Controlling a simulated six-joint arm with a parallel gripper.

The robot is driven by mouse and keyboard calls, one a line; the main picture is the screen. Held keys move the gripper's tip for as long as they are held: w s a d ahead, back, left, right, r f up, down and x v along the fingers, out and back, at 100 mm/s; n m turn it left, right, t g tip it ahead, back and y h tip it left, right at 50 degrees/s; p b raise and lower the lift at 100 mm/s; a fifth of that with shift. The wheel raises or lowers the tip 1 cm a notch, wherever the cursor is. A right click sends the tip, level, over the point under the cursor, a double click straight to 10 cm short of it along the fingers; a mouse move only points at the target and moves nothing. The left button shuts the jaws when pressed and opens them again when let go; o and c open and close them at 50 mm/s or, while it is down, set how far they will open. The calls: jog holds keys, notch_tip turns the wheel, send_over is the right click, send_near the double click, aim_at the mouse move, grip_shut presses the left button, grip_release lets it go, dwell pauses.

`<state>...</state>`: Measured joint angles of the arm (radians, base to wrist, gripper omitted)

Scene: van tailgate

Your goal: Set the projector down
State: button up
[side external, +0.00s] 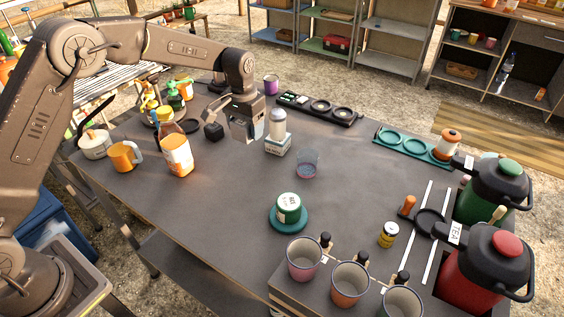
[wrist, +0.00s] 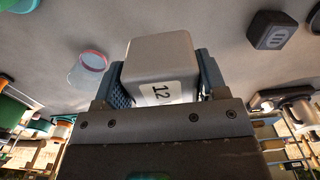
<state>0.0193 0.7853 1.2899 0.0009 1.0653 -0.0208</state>
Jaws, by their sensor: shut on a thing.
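The projector (wrist: 158,62) is a light grey, rounded box with a "12" label on one face. In the wrist view it sits between the two blue-grey fingers of my gripper (wrist: 160,85), which are shut on it. In the side view my gripper (side external: 244,125) points down over the back part of the dark table (side external: 220,200). There the projector is mostly hidden by the fingers. I cannot tell whether its underside touches the table.
A small black cube (side external: 213,131) stands just left of my gripper. A clear tumbler (side external: 307,163) is farther right. The table's middle front is clear.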

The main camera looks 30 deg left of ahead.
aim_at(250, 164)
notch_tip(250, 164, down, 10)
jog(key=shift+r, duration=0.2)
jog(key=shift+f, duration=0.15)
jog(key=o, duration=1.1)
jog(key=shift+c, duration=0.2)
